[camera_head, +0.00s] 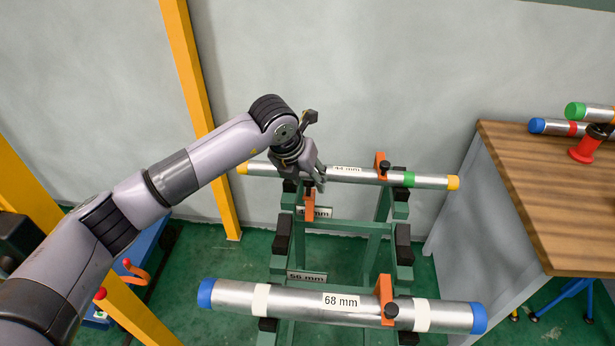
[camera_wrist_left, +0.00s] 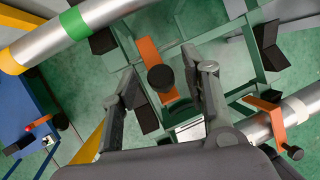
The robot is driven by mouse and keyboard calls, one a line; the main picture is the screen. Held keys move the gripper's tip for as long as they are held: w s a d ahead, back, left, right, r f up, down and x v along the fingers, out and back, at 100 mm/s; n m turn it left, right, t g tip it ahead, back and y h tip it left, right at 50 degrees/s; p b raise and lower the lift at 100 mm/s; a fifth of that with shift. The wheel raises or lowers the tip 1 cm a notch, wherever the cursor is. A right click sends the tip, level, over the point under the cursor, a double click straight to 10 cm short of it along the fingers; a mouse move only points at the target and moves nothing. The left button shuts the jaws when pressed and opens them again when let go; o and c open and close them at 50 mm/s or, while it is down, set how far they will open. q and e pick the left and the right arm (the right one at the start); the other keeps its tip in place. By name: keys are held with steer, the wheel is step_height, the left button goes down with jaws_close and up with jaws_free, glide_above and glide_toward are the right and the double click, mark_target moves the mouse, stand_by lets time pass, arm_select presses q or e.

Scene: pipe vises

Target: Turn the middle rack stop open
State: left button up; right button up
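The middle rack stop (camera_head: 309,206) is an orange bar with a black knob, on the green rack between the 44 mm pipe and the 68 mm pipe. In the left wrist view the orange bar (camera_wrist_left: 149,51) and its round black knob (camera_wrist_left: 160,78) show near the centre. My left gripper (camera_head: 318,183) points down over this stop, close to the knob. In the wrist view its two fingers (camera_wrist_left: 166,82) are spread, with the knob between them. I cannot tell whether they touch it. My right gripper is not in view.
The 44 mm pipe (camera_head: 340,174) lies behind with an orange stop (camera_head: 380,163). The 68 mm pipe (camera_head: 270,298) lies in front with another orange stop (camera_head: 384,292). The middle level holds no pipe. A wooden bench (camera_head: 540,190) with pipes and a red item (camera_head: 586,148) stands at right.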

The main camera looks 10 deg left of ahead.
arm_select(q)
jaws_close()
stand_by(0.3)
stand_by(0.4)
